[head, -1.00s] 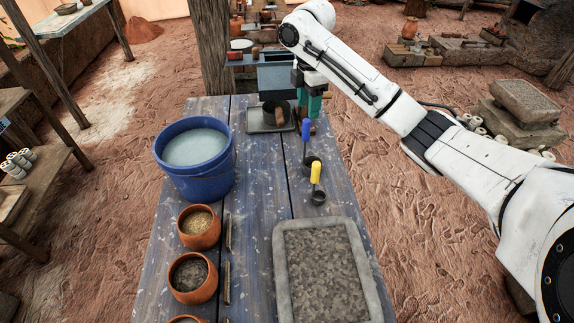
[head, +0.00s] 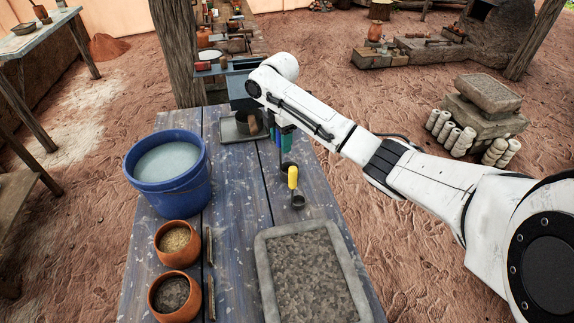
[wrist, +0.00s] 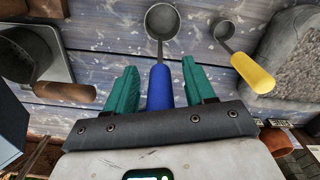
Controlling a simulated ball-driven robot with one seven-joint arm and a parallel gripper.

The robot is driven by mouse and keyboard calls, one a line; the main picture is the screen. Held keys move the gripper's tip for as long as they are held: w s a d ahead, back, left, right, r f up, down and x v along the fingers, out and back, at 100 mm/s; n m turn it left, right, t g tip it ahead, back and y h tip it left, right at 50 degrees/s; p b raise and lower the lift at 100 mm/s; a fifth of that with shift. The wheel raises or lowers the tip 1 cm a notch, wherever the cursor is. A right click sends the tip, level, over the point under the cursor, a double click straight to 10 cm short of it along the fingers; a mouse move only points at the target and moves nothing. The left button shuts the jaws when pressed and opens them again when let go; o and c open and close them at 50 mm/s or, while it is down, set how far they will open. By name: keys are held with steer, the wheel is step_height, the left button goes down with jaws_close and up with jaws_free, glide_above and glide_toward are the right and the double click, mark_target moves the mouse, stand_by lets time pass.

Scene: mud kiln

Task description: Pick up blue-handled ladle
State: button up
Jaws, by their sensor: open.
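The blue-handled ladle (wrist: 160,84) shows in the wrist view, with its blue handle between the two teal fingers of my gripper (wrist: 159,85) and its grey bowl beyond the fingertips. Gaps show between the handle and both fingers, so my gripper is open around it.
A yellow-handled ladle (head: 293,182) stands close by. A wooden-handled pan (wrist: 65,92) lies on the other side. A blue bucket (head: 167,190), clay bowls (head: 177,246) and a stone-rimmed tray (head: 262,268) stand on the blue plank table (head: 226,230).

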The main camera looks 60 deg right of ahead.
jaws_close()
stand_by(0.5)
